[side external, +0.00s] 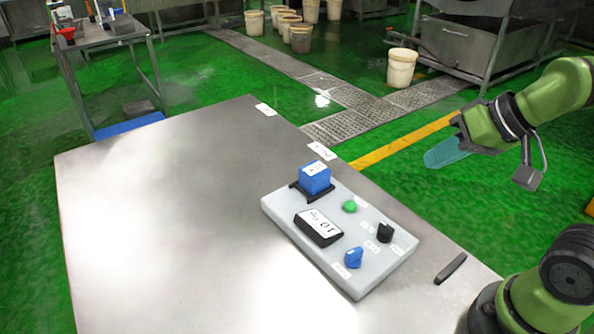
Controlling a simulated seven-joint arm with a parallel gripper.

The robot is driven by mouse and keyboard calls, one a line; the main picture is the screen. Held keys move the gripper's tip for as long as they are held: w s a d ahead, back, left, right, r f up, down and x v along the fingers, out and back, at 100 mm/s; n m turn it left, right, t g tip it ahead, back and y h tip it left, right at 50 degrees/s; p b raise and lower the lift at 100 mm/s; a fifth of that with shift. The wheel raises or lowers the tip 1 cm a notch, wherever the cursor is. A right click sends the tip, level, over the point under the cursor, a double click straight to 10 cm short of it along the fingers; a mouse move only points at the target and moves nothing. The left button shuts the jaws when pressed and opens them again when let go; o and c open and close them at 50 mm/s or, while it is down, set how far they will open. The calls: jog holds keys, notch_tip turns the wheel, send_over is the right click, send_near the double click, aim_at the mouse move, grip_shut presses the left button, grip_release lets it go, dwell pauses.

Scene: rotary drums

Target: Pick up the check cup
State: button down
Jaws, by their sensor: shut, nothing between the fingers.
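My gripper (447,153) is at the upper right, with translucent teal fingers together and nothing held. It is raised, off the far right side of the metal table. I cannot pick out a clear check cup on the table. A small blue box-like object (314,179) with a white label on top sits on a black holder (299,188) at the back left corner of a grey control panel (275,207). I cannot tell if this is the check cup. My gripper is well apart from it, to its right in the picture.
The panel also carries a green button (349,206), a black knob (385,232), a blue knob (354,257) and a black labelled display (318,228). A black bar (450,268) lies at right. The metal table's (150,220) left half is bare.

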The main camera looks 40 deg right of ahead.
jog(key=c, duration=1.8)
grip_release()
jog(key=shift+c, duration=0.2)
jog(key=o, duration=1.7)
jog(key=n+g+h, duration=0.2)
jog(key=n+g, duration=0.2)
jog(key=g, duration=0.3)
send_over(315, 168)
notch_tip(315, 168, down, 4)
notch_tip(315, 168, up, 2)
jog(key=shift+n, duration=0.3)
jog(key=f, duration=1.1)
jog(key=shift+a, duration=0.2)
jog(key=shift+d+f, duration=0.2)
jog(key=shift+f, duration=2.45)
